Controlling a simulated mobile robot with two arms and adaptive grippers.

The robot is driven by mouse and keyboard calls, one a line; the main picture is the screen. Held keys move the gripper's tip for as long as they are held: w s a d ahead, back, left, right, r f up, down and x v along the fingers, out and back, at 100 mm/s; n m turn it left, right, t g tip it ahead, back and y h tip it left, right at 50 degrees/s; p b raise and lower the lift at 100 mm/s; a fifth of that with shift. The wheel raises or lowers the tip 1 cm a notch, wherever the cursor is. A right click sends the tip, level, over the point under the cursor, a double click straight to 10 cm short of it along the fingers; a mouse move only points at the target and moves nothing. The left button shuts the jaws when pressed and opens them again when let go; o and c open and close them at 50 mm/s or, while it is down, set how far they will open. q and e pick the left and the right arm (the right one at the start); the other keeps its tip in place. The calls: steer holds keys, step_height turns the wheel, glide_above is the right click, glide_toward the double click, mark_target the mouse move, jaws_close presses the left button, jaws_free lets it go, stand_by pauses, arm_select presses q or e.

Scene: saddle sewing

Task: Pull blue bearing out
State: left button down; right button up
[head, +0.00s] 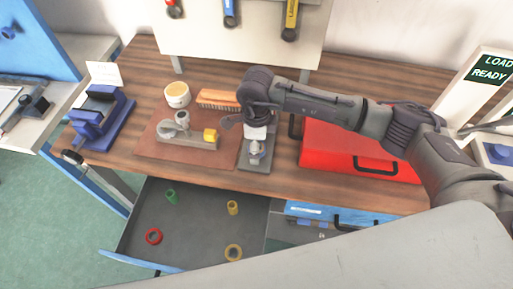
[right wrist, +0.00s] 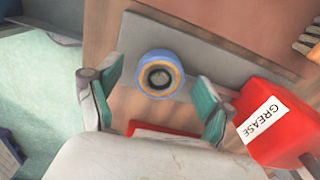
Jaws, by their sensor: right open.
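The blue bearing (right wrist: 158,73) shows in the right wrist view as a blue ring with an orange-tan band and a dark centre, over a grey plate (right wrist: 205,52). In the head view the grey plate (head: 254,160) lies on the bench beneath my right gripper (head: 257,133), and the bearing is mostly hidden there. In the right wrist view my right gripper (right wrist: 157,82) is open, with one green-padded finger on each side of the bearing. No clear contact shows. My left gripper is not in view.
A red case (head: 330,150) stands right of the plate. A brown mat (head: 150,145) with a grey fixture (head: 187,140), a brush (head: 218,98) and a tin (head: 177,95) lie left. An open drawer (head: 195,235) with several coloured rings juts out in front. A blue vise (head: 100,120) stands far left.

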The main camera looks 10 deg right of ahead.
steer(key=c, duration=1.4)
steer(key=shift+r, duration=0.1)
steer(key=shift+r, duration=0.1)
steer(key=shift+r+p, duration=0.55)
steer(key=shift+r, duration=0.8)
steer(key=shift+r, duration=0.15)
steer(key=shift+r+p, duration=0.75)
steer(key=shift+r, duration=1.15)
